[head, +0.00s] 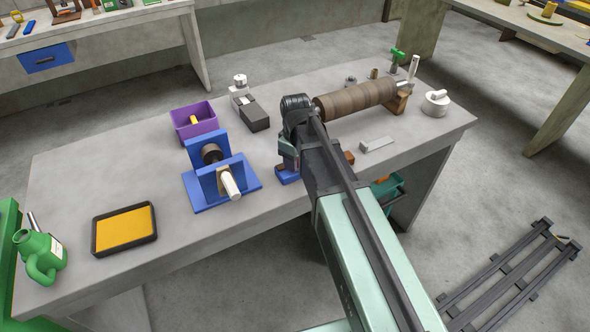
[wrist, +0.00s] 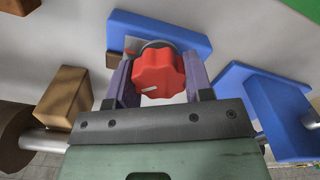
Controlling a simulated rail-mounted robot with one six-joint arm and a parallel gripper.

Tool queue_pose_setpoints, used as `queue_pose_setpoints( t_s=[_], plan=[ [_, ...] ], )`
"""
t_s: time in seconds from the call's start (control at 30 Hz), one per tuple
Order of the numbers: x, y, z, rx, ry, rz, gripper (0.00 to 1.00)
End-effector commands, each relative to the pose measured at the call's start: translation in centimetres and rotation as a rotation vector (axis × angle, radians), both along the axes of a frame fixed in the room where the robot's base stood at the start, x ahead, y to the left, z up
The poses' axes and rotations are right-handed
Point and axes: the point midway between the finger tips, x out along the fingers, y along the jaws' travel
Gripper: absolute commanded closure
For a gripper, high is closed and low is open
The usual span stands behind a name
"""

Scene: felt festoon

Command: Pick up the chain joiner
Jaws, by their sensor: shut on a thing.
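My gripper (wrist: 158,80) is shut on a piece with a red, lobed knob (wrist: 158,74), which looks to be the chain joiner. The knob sits between the two purple fingers in the wrist view. A little grey shows behind it, and the rest is hidden. A blue block (wrist: 185,36) lies just beyond it, and I cannot tell if the two touch. In the head view my gripper (head: 287,158) is low over the table's near edge, at a blue piece (head: 287,176). My arm hides the red knob there.
On the grey table (head: 100,180), a blue stand (head: 245,180) with a shaft is left of my gripper. A brown roll (head: 355,98) on supports lies to the right. A purple bin (head: 192,120), a dark block (head: 255,116) and a grey bar (head: 377,145) stand nearby.

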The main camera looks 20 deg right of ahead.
Motion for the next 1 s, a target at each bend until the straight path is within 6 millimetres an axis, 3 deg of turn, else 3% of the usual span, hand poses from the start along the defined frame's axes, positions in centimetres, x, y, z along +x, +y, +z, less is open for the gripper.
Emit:
queue_pose_setpoints(
  t_s=[0.03, 0.13, 0.37, 0.57, 0.77, 1.0],
  plan=[
    [0.0, 0.0, 0.0, 0.000, 0.000, 0.000, 0.83],
    [0.0, 0.0, 0.0, 0.000, 0.000, 0.000, 0.96],
    [0.0, 0.0, 0.1, 0.000, 0.000, 0.000, 0.96],
    [0.0, 0.0, 1.5, 0.000, 0.000, 0.000, 0.96],
    [0.0, 0.0, 5.7, 0.000, 0.000, 0.000, 0.96],
    [0.0, 0.0, 14.8, 0.000, 0.000, 0.000, 0.96]
  ],
)
